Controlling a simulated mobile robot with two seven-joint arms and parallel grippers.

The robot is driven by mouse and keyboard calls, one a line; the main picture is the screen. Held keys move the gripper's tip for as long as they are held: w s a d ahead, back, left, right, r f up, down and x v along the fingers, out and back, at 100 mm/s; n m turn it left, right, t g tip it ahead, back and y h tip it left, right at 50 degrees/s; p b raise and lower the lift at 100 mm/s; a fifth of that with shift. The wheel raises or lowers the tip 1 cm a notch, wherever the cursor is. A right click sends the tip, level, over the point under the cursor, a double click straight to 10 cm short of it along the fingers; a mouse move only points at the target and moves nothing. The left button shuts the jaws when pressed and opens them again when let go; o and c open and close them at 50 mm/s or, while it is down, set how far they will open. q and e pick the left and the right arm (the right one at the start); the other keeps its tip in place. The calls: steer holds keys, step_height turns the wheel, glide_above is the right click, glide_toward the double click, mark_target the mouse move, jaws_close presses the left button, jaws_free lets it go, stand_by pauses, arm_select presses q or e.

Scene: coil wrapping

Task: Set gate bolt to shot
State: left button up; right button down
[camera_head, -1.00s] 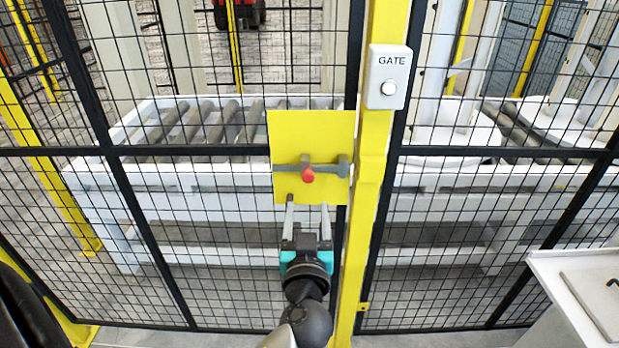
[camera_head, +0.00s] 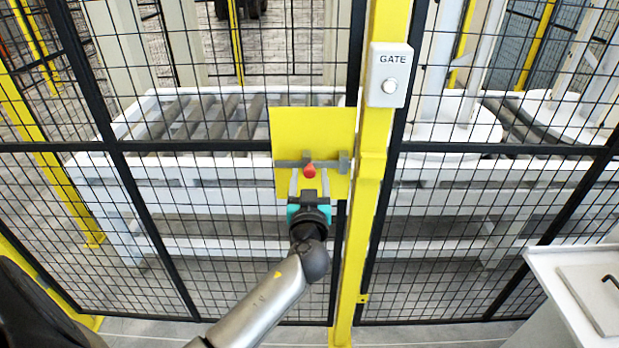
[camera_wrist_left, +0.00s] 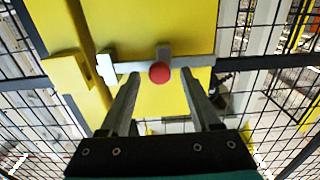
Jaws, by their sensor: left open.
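The gate bolt (camera_head: 291,163) is a grey bar lying level across a yellow plate (camera_head: 300,125) on the mesh gate, with a red knob (camera_head: 309,170) at its middle. A grey bracket (camera_head: 344,162) sits at the plate's right edge, beside the yellow post. I cannot tell whether the bar enters it. My left gripper (camera_head: 309,181) is open and points at the plate, its fingertips either side of the red knob. In the left wrist view the knob (camera_wrist_left: 160,72) appears centred between the fingers, with no visible contact. My right gripper is not in view.
A yellow post (camera_head: 373,150) stands right of the plate and carries a white GATE button box (camera_head: 388,75). Black mesh panels extend both sides, with a white roller conveyor (camera_head: 130,170) behind. A pale cabinet (camera_head: 565,290) stands at the lower right.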

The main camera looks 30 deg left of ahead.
arm_select(q)
jaws_close()
stand_by(0.3)
stand_by(1.0)
